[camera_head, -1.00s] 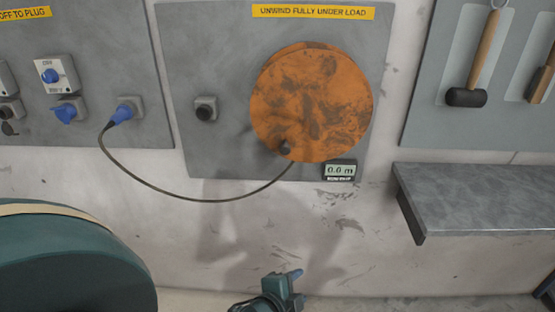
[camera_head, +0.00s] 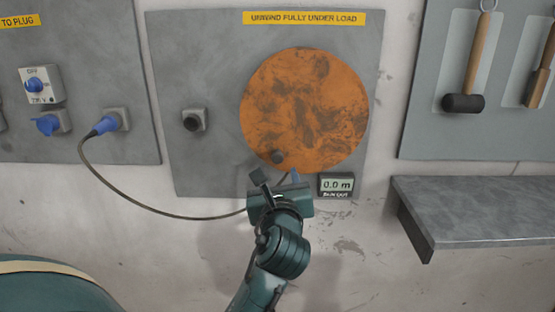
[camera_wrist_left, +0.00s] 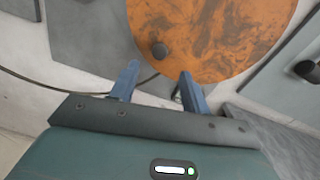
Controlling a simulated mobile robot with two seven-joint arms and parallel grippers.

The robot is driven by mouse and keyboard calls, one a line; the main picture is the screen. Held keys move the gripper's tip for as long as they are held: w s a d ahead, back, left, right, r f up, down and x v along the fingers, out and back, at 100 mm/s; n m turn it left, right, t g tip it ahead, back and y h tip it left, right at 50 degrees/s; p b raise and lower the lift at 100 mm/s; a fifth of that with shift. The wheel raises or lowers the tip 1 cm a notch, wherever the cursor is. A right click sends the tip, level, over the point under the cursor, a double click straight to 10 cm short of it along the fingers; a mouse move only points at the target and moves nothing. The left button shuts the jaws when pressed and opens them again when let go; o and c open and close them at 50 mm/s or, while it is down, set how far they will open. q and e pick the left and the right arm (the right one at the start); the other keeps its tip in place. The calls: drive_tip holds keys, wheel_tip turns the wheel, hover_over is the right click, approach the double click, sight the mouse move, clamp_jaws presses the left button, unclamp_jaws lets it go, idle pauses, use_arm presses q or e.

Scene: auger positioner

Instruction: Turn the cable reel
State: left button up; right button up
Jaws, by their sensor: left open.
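The cable reel (camera_head: 310,105) is a rust-stained orange disc on a grey wall panel. A dark crank knob (camera_head: 278,157) sticks out near its lower left edge. My left gripper (camera_head: 277,180) is open and empty just below the knob, its fingers pointing up at the reel. In the left wrist view, the knob (camera_wrist_left: 159,50) shows beyond and between the two blue fingertips (camera_wrist_left: 160,72), apart from them. The readout (camera_head: 337,185) below the reel shows 0.0 m. My right gripper is not in view.
A dark cable (camera_head: 160,212) hangs from the blue plug (camera_head: 105,124) at left toward the reel's lower edge, passing behind my left gripper. A dark round fitting (camera_head: 192,120) sits left of the reel. A grey shelf (camera_head: 480,205) juts out at right, with a mallet (camera_head: 468,80) above.

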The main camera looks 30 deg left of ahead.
sight(278, 159)
use_arm(q)
drive_tip(key=x, duration=1)
drive_tip(key=shift+w+f, duration=0.1)
drive_tip(key=shift+w, duration=0.05)
clamp_jaws()
